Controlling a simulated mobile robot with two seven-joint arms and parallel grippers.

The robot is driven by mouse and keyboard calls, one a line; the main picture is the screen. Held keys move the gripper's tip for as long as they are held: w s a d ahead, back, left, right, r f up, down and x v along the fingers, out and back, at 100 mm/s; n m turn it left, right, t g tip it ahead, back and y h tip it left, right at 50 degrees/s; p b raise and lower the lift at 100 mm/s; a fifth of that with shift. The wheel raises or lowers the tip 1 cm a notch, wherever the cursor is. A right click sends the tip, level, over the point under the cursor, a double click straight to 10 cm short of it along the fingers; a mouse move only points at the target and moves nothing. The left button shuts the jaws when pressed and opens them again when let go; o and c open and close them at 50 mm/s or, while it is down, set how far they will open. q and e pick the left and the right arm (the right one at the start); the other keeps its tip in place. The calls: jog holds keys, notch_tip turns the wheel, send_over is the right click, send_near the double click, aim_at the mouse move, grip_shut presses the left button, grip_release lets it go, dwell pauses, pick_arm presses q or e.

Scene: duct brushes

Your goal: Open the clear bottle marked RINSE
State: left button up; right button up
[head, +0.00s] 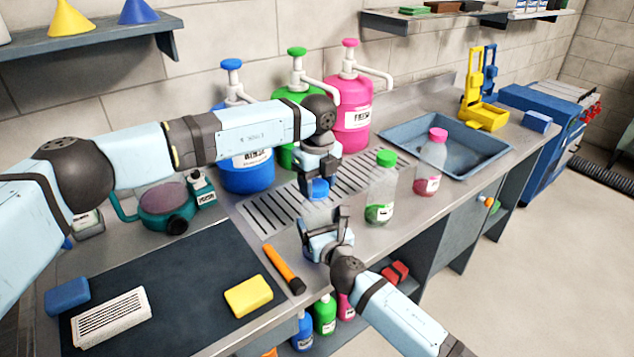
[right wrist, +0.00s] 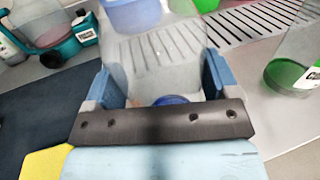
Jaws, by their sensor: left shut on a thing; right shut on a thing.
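A clear bottle (head: 319,212) with a blue cap (head: 318,188) stands by the front of the slotted drain grate. My left gripper (head: 318,177) points down from above and is shut on the blue cap. My right gripper (head: 326,226) is shut around the bottle's body from the front. In the right wrist view the clear bottle (right wrist: 155,65) stands between my two fingers, with some blue low inside it. Its label is hidden, so I cannot read RINSE on it. I cannot tell whether the cap still sits on the neck.
A green-capped bottle (head: 381,188) and a pink-capped bottle (head: 431,162) stand to the right. Large pump containers, blue (head: 246,172) and pink (head: 349,112) among them, stand behind. An orange-handled tool (head: 284,268) and a yellow sponge (head: 248,295) lie at front left. A sink (head: 440,130) is at right.

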aim_at(318, 185)
pick_arm(q)
jog(key=n, duration=0.4)
jog(key=shift+r, duration=0.25)
dwell(0.4)
jog(key=shift+r, duration=0.85)
jog(key=shift+r, duration=2.05)
pick_arm(e)
jog(key=o, duration=1.6)
